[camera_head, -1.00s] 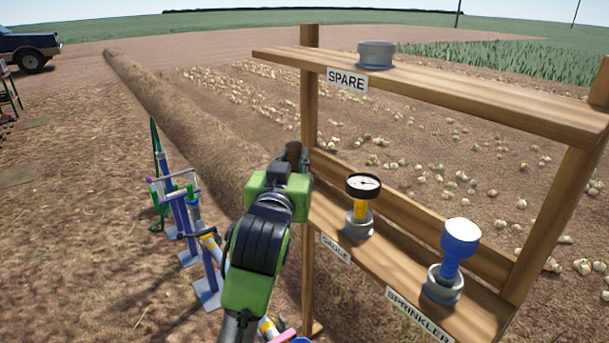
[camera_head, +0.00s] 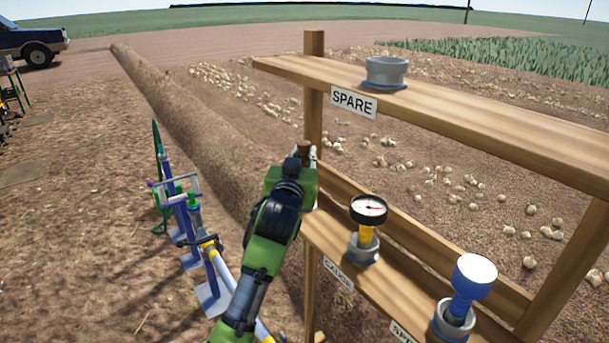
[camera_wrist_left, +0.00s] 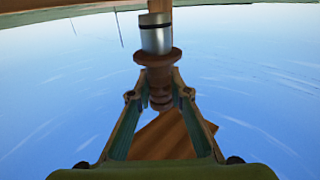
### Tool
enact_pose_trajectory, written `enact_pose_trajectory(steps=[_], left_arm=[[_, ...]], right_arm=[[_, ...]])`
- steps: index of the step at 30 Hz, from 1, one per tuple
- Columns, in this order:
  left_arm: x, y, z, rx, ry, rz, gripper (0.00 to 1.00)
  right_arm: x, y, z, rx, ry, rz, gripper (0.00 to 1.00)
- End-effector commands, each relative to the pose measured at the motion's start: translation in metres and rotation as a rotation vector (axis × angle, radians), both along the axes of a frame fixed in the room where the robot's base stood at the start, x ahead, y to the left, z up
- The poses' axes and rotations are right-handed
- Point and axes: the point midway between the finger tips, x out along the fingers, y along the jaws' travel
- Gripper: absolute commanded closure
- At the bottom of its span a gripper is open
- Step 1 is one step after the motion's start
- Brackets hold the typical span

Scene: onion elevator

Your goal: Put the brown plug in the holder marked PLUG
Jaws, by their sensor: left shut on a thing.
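My left gripper (camera_head: 304,163) is shut on the brown plug (camera_head: 304,147), near the left post of the wooden rack. In the left wrist view the plug (camera_wrist_left: 157,58) shows a wide brown flange and a ribbed brown part between the fingertips (camera_wrist_left: 160,95). A silver cylinder with a dark band (camera_wrist_left: 155,33) lines up with it beyond the flange. I cannot tell whether the plug touches the rack. No label reading PLUG and no holder under such a label is visible. My right gripper is not in view.
The rack's upper shelf (camera_head: 470,115) carries an empty grey holder (camera_head: 386,72) above the SPARE label (camera_head: 354,102). On the lower shelf stand a gauge (camera_head: 368,210) and a blue-white sprinkler (camera_head: 472,280), each in a holder. Blue pipe stands (camera_head: 195,235) are on the ground at left.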

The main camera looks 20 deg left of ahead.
Motion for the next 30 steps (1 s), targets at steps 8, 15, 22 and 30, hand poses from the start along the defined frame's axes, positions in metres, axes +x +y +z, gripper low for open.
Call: enact_pose_trajectory(steps=[8,15,22,30], left_arm=[[0.033,0.01,-0.044,0.0,0.003,0.001,1.0],[0.043,0.012,-0.061,-0.001,0.005,-0.001,1.0],[0.042,0.012,-0.086,0.001,0.003,-0.001,1.0],[0.042,0.011,-0.087,0.001,0.001,-0.001,1.0]], right_arm=[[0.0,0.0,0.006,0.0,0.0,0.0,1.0],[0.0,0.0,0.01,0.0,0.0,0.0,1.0],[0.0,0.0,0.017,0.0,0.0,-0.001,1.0],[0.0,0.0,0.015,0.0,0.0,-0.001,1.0]])
